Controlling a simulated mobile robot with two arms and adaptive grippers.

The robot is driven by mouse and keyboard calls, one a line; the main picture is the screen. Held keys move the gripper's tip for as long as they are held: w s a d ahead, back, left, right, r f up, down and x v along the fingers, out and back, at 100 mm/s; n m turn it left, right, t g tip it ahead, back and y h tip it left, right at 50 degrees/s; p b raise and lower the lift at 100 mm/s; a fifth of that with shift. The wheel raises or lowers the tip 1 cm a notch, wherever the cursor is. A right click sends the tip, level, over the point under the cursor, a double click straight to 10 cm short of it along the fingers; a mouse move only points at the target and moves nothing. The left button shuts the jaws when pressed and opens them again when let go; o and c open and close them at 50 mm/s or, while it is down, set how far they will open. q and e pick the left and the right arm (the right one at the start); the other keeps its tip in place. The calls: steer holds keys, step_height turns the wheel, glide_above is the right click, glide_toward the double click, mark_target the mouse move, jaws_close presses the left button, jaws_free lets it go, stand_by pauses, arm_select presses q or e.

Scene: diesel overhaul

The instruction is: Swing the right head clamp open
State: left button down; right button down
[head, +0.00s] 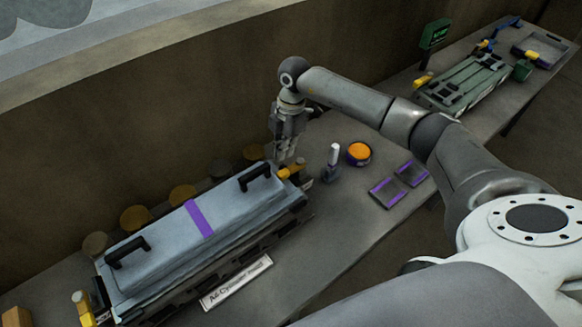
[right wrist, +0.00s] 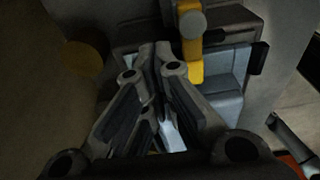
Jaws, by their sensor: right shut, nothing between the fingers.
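The cylinder head (head: 170,250) is a long grey block with two black handles and a purple band, lying on the bench. The right head clamp (head: 293,170) is a yellow lever at its right end. It also shows in the right wrist view as a yellow bar with a grey round knob (right wrist: 193,60). The left head clamp (head: 82,308) is yellow and stands at the other end. My right gripper (head: 286,158) points down beside the right clamp. It is shut and empty; in the right wrist view its fingertips (right wrist: 160,52) are just left of the yellow bar. Contact is unclear.
A white bottle-like item (head: 333,160), an orange-filled round tin (head: 358,152) and purple-striped dark pads (head: 388,192) lie right of the head. Several round yellowish discs (head: 136,217) stand behind it. A labelled plate (head: 237,283) is in front. Another bench (head: 500,100) holds a green fixture.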

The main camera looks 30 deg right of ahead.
mark_target(283, 165)
step_height(283, 165, down, 4)
steer(key=shift+r+b, duration=0.15)
steer(key=shift+b, duration=0.8)
steer(key=shift+r, duration=0.2)
stand_by(0.3)
steer(key=shift+s+d+p, duration=0.1)
steer(key=shift+s+p, duration=0.2)
steer(key=shift+p, duration=0.2)
